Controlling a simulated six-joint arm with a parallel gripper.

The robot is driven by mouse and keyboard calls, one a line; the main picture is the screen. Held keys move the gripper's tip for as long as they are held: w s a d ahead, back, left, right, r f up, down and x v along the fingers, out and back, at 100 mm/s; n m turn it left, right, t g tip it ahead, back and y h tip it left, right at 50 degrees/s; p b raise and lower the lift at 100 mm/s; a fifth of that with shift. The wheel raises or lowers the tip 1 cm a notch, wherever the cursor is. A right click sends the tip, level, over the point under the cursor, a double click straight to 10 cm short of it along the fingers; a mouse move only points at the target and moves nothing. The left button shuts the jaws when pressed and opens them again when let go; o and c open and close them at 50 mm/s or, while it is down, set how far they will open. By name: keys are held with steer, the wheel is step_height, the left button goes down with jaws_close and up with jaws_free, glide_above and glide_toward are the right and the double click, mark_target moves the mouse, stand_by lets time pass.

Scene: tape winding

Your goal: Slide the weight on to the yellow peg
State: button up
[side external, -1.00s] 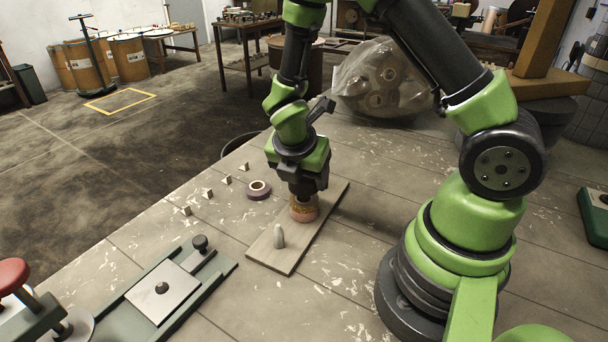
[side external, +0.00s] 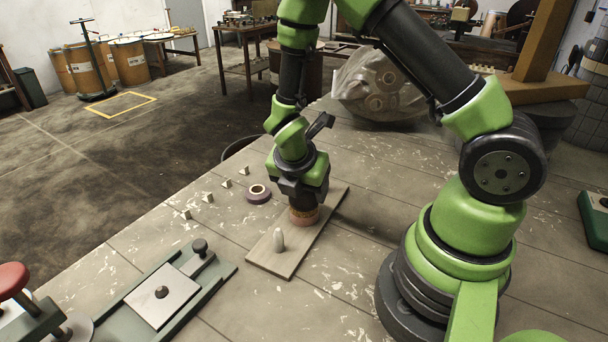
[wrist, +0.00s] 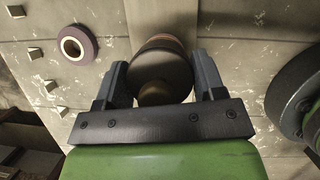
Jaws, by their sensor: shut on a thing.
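My gripper (wrist: 158,64) has its two fingers on either side of a dark round piece (wrist: 172,68), which appears to be the weight. A brownish-yellow knob (wrist: 155,94) shows at its near edge in the wrist view; I cannot tell whether it is the yellow peg's top or part of the held piece. In the side view my gripper (side external: 304,200) is at the far end of a wooden board (side external: 279,262), tilted, just over an orange-brown round stack (side external: 302,216). A pale grey peg (side external: 278,240) stands upright near the board's front end. No yellow peg is clearly visible.
A green slide fixture (side external: 160,294) stands at the front left. The tabletop right of the board is clear up to my base.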

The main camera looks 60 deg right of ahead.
steer(key=o, duration=1.3)
steer(key=shift+o, duration=0.4)
steer(key=shift+r, duration=3.5)
steer(key=s+a+r+m+t+y, duration=0.3)
steer(key=s+r+m, duration=0.3)
steer(key=r+m, duration=0.3)
steer(key=s+a+r+m+t+y, duration=0.3)
steer(key=s+a+r+m, duration=0.2)
steer(key=m, duration=1)
step_height(320, 180, up, 4)
steer(key=shift+s+a+f+t, duration=0.15)
steer(key=shift+s+t, duration=0.15)
steer(key=shift+s, duration=0.4)
